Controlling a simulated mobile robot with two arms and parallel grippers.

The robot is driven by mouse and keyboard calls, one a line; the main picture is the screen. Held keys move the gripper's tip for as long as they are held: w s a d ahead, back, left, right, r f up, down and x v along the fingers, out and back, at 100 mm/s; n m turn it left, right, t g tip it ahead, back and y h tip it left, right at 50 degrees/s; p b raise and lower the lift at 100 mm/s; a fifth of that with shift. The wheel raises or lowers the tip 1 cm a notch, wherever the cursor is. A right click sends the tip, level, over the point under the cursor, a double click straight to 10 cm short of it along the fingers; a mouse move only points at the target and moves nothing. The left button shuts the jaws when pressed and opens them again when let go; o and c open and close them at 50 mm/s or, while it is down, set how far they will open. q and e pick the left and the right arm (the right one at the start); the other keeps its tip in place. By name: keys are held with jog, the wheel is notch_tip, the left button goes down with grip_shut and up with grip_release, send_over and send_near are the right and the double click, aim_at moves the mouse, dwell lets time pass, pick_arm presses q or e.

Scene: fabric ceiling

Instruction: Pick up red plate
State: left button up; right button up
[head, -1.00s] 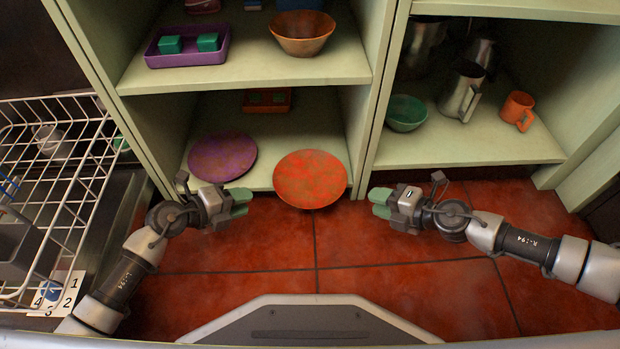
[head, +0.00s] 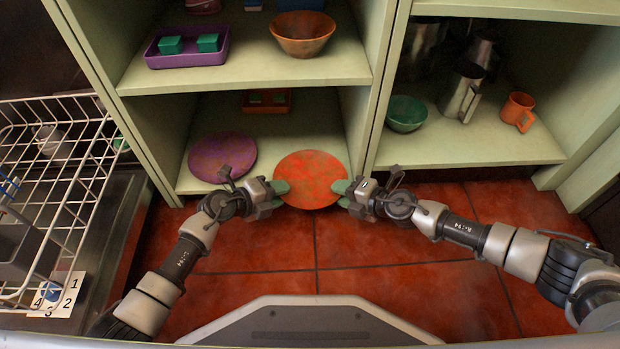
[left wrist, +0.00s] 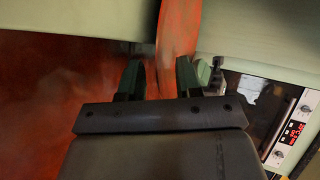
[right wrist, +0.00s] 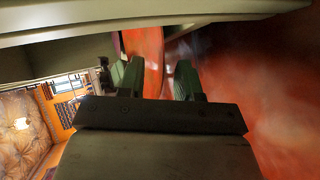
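The red plate (head: 312,180) lies at the front of the lower left shelf, its near edge sticking out past the shelf edge. My left gripper (head: 282,193) is at the plate's left rim and my right gripper (head: 342,194) is at its right rim. In the left wrist view the plate (left wrist: 178,40) shows edge-on between two spread green fingers (left wrist: 160,78). In the right wrist view the plate (right wrist: 147,50) also reaches between spread fingers (right wrist: 157,78). Both grippers are open around the rim. Whether any finger touches the plate I cannot tell.
A purple plate (head: 222,156) lies just left of the red plate. An orange tray (head: 266,103) is behind it. The upright divider (head: 376,110) stands to the right. A white wire rack (head: 70,150) is at far left. The red tiled floor in front is clear.

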pick_arm(q)
jog(key=shift+c, duration=0.5)
pick_arm(e)
jog(key=shift+c, duration=0.5)
pick_arm(q)
grip_shut()
pick_arm(e)
grip_shut()
pick_arm(q)
jog(key=shift+r, duration=0.1)
pick_arm(e)
jog(key=shift+r, duration=0.1)
